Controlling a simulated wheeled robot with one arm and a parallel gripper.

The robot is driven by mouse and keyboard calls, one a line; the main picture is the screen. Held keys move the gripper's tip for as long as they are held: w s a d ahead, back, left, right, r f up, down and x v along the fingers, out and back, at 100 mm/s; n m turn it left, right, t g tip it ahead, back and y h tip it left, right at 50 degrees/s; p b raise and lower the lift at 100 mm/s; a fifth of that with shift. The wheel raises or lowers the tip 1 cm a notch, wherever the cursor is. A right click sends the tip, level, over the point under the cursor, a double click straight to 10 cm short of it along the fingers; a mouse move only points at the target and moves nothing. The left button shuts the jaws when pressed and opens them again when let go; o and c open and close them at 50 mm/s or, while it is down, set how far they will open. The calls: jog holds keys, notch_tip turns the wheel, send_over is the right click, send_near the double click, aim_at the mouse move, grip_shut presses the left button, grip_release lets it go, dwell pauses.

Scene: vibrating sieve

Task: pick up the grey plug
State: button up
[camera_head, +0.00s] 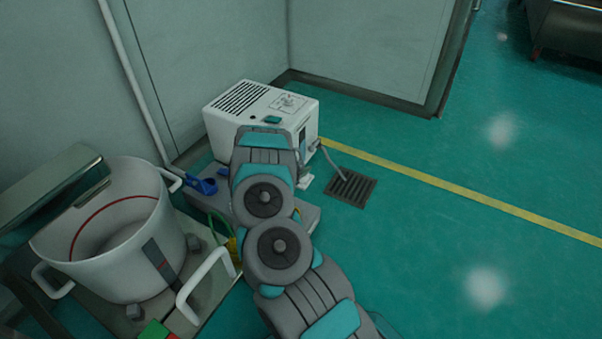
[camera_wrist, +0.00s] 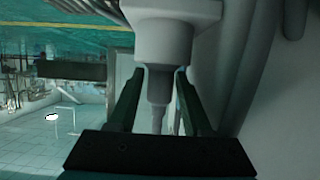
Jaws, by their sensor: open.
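In the wrist view a light grey plug-like body (camera_wrist: 178,38), which I take to be the grey plug, hangs from the top of the picture. It narrows to a darker grey neck (camera_wrist: 158,88) and a thin stem. My gripper (camera_wrist: 159,72) is open, with one dark finger on each side of the neck. I cannot tell whether either finger touches it. In the head view my arm reaches to the front of a white machine box (camera_head: 262,97) and hides my gripper and the plug.
A white pot-like vessel (camera_head: 125,235) with handles stands at the left. A blue fitting (camera_head: 203,186) lies beside the box. A grey hose (camera_head: 330,160) runs from the box to a floor drain (camera_head: 351,188).

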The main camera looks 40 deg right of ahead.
grip_shut()
jog(key=shift+r, duration=0.15)
dwell(0.4)
